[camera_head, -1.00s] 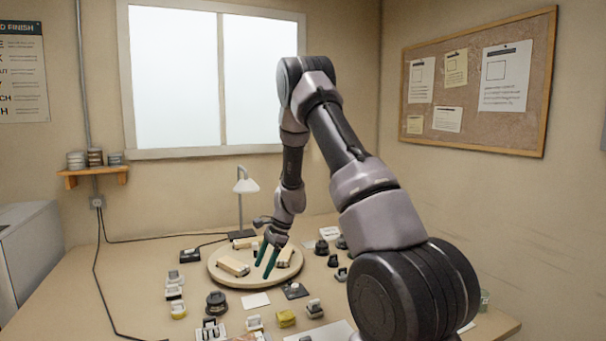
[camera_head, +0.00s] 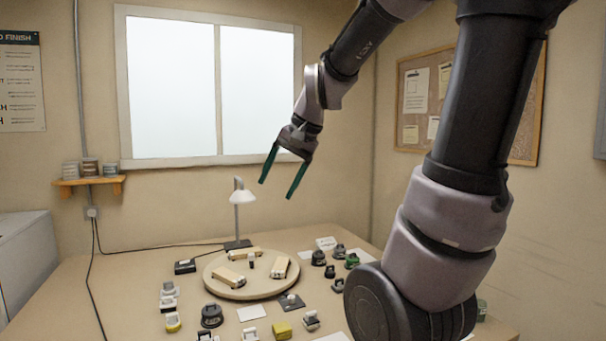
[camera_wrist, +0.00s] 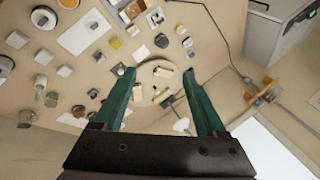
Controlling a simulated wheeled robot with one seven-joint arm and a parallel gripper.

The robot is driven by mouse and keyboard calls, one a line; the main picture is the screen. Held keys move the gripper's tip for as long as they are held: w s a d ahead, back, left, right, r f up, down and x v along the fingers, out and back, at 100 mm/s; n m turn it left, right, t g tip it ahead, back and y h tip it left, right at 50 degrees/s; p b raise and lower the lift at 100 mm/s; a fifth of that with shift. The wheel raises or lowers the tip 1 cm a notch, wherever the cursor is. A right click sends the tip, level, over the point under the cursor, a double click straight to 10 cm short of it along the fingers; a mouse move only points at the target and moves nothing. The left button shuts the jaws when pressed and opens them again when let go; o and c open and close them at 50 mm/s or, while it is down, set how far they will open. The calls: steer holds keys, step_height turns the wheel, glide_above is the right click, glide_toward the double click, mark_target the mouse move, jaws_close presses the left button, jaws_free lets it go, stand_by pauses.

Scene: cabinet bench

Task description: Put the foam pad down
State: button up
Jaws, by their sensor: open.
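My gripper (camera_head: 278,189) is open and empty, high above the bench in front of the window. In the wrist view its two green fingers (camera_wrist: 158,76) are spread, with nothing between them but the bench far below. I cannot tell for sure which thing is the foam pad. A yellow block (camera_head: 282,330) lies at the bench's front. Three pale tan blocks lie on a round board: one at left (camera_head: 230,277), one at right (camera_head: 280,267) and one at the back (camera_head: 244,253). A small dark piece (camera_head: 251,261) stands between them.
The round board (camera_head: 225,291) sits mid-bench. A white lamp (camera_head: 241,197) stands behind it. Several small dark, grey and white items surround it, including a round black one (camera_head: 211,316) and a white card (camera_head: 251,313). The air around my gripper is clear.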

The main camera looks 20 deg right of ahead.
steer(key=s+d+r+n+t+h, duration=0.1)
steer(key=s+r+n+t, duration=0.1)
steer(key=s, duration=0.8)
steer(key=shift+d+r+n, duration=0.3)
steer(key=shift+r+n, duration=0.2)
steer(key=shift+c, duration=0.3)
